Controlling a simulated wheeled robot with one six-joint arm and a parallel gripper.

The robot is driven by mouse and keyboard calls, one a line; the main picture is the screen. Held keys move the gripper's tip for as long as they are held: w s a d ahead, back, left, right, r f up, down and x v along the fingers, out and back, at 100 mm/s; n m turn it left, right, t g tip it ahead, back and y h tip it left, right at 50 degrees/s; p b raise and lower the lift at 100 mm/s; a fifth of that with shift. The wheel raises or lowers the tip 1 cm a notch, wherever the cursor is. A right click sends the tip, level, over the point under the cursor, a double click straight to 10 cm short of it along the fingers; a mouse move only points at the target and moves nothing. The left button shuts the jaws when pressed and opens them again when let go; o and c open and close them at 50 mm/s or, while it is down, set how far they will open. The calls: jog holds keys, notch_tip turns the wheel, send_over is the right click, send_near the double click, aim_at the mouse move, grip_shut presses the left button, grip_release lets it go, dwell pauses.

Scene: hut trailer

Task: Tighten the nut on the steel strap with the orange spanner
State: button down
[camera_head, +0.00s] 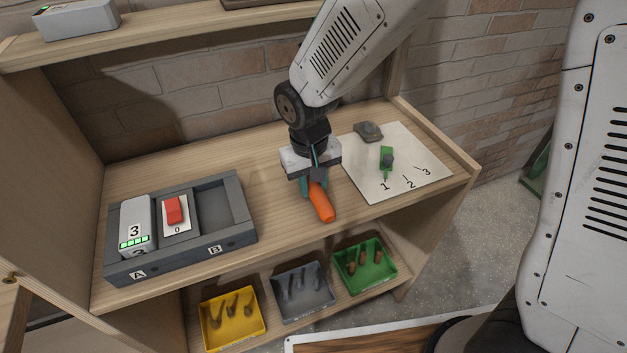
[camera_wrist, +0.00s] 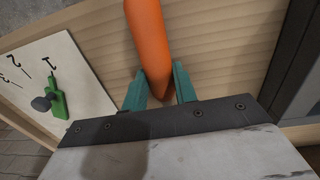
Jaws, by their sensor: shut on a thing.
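The orange spanner (camera_head: 322,204) is seen as an orange handle over the wooden worktop, with its far end hidden by the gripper in the head view. It also shows in the wrist view (camera_wrist: 149,38), running from between the fingers to the top edge. My gripper (camera_head: 310,187) points down and is shut on it, with a teal finger on each side, also in the wrist view (camera_wrist: 161,78). I cannot tell if the handle touches the wood. I cannot make out a steel strap or nut in either view.
A dark tray (camera_head: 246,226) marked A and B stands left. Yellow (camera_head: 232,338), grey (camera_head: 305,308) and green (camera_head: 387,279) bins sit below.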

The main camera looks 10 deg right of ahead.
jog(key=shift+f, duration=0.15)
jog(key=c, duration=1.1)
grip_release()
jog(key=shift+s+a+r, duration=0.1)
jog(key=shift+s+r, duration=0.05)
jog(key=shift+r, duration=1.8)
jog(key=shift+s+a+r, duration=0.1)
jog(key=shift+r, duration=1.85)
jog(key=s+d+r+m, duration=0.2)
jog(key=s+d+r, duration=0.4)
jog(key=d+r, duration=0.5)
jog(key=s+d+m+t, duration=0.1)
jog(key=s+d, duration=0.9)
jog(key=s, duration=0.3)
jog(key=shift+s+d+r+y, duration=0.15)
jog(key=shift+s+r+y, duration=0.05)
jog(key=shift+r+y, duration=0.25)
